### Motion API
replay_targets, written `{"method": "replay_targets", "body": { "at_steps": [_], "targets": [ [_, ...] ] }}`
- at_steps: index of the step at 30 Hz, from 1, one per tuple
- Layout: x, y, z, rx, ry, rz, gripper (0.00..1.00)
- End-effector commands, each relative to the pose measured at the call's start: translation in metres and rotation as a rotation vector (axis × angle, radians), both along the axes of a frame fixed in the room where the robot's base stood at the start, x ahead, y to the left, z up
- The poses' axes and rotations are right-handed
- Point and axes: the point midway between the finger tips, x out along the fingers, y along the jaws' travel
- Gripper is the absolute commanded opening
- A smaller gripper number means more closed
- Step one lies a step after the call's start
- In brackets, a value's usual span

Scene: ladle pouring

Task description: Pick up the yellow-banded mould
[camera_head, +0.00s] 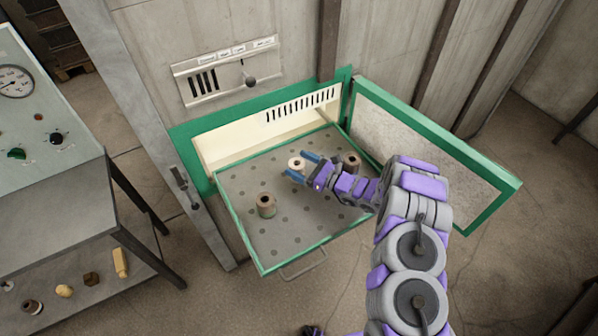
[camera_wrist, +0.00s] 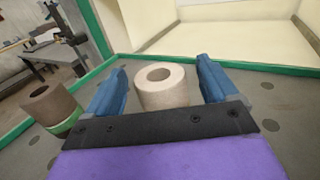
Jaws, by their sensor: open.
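My gripper (camera_head: 296,164) is open over the pulled-out perforated tray (camera_head: 237,225). Its blue fingers stand on either side of a pale cream hollow cylinder mould (camera_wrist: 161,90), which also shows in the head view (camera_head: 296,161). A gap shows between the mould and each finger in the wrist view. The black palm edge hides the mould's base, and no yellow band can be made out on it. A brown mould (camera_wrist: 50,106) with a green band stands to the left; it looks like the front one in the head view (camera_head: 266,205). Another brown mould (camera_head: 351,162) stands right of the gripper, its band unclear.
The green-framed oven door (camera_head: 440,150) stands open on the right, close to my arm. The cream oven opening (camera_head: 225,148) lies behind the tray. A bench with a gauge panel (camera_head: 45,200) stands left, with small items on its lower shelf.

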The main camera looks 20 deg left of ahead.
Motion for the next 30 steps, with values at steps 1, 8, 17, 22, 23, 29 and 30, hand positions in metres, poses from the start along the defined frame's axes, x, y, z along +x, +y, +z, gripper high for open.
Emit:
{"method": "replay_targets", "body": {
  "at_steps": [1,8,17,22,23,29,30],
  "targets": [
    [0.001,0.009,0.000,0.000,-0.002,0.005,0.87],
    [0.006,0.026,0.001,0.001,-0.002,0.001,0.87],
    [0.006,0.021,0.002,0.004,-0.001,-0.001,0.77],
    [0.006,0.025,0.001,0.001,-0.001,0.001,0.61],
    [0.006,0.025,0.001,0.000,-0.001,0.001,0.58],
    [0.006,0.026,0.000,-0.001,-0.001,0.001,0.39],
    [0.006,0.026,0.000,-0.001,0.000,0.001,0.35]
  ]
}}
